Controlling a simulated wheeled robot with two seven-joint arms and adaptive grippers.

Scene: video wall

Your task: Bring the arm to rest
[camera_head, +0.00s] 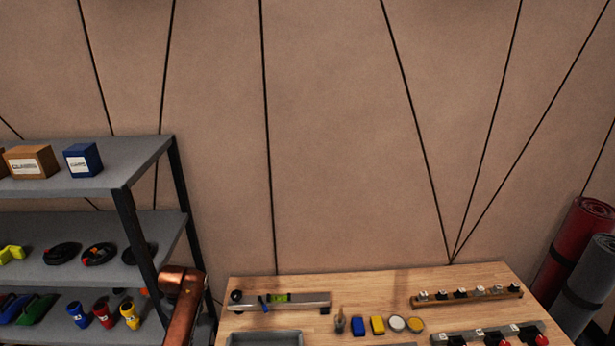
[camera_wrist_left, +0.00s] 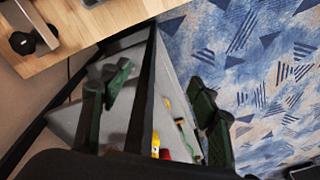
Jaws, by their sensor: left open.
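My left gripper (camera_wrist_left: 162,88) shows in the left wrist view, with its two dark green fingers spread wide apart and nothing between them. Behind the fingers is the grey shelf unit, whose dark post runs between them. In the head view only a copper-coloured link of my left arm shows at the bottom, between the shelf and the table; the gripper itself is out of that picture. My right arm and gripper are in neither view.
The shelf unit (camera_head: 150,165) at left holds boxes, dark rings and coloured items. The wooden table (camera_head: 375,295) carries a level (camera_head: 280,299), a grey tray (camera_head: 264,338), small blocks and switch strips. Rolled mats (camera_head: 577,245) stand at right. Patterned carpet (camera_wrist_left: 255,60) is clear.

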